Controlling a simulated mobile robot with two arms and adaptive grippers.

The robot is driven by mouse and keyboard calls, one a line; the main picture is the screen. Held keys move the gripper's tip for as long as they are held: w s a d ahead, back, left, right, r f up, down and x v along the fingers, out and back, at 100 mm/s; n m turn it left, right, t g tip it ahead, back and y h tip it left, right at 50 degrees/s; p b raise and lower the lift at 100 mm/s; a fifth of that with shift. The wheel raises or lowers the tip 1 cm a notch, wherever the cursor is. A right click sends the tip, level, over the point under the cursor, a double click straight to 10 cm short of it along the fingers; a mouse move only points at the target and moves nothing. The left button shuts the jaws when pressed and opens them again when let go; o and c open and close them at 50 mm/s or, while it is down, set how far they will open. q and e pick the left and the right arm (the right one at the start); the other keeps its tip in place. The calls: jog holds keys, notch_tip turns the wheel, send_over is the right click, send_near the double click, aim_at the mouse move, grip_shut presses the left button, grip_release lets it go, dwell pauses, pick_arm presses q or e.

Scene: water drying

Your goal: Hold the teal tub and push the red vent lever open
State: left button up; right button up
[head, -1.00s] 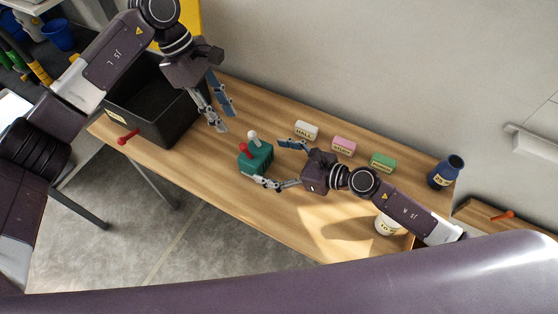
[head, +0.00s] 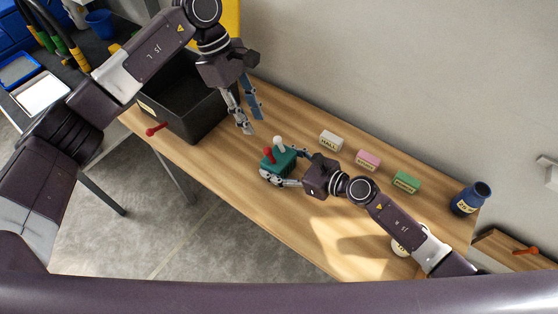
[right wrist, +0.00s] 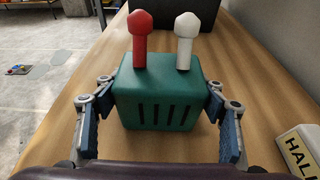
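The teal tub (head: 283,162) stands on the wooden table with slots in the side facing my right wrist camera. The tub also shows in the right wrist view (right wrist: 160,100). The red vent lever (right wrist: 139,40) and a white lever (right wrist: 185,42) stand up side by side from its top. My right gripper (head: 289,169) is open around the tub, one finger on each side. I cannot tell whether the fingers touch it. My left gripper (head: 254,125) is open and empty, above the table behind the tub, apart from the levers.
A black bin (head: 185,100) stands left of the tub. White (head: 331,140), pink (head: 368,160) and green (head: 405,182) labelled blocks line the back. A blue jar (head: 470,198) stands at the right end. A white round thing (head: 400,246) is partly hidden by my right arm.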

jog(key=c, duration=0.5)
pick_arm(q)
jog(key=shift+c, duration=1)
pick_arm(e)
jog(key=shift+c, duration=0.2)
pick_arm(q)
jog(key=a+n, duration=0.1)
jog(key=a, duration=0.1)
jog(key=a+n+h, duration=0.1)
jog(key=a+n, duration=0.1)
jog(key=a, duration=0.1)
jog(key=a+f+n, duration=0.1)
jog(key=a, duration=0.2)
jog(key=shift+a+f+n, duration=0.1)
jog(key=shift+n, duration=0.2)
grip_shut()
pick_arm(e)
jog(key=shift+a, duration=0.1)
pick_arm(q)
jog(key=shift+w, duration=0.1)
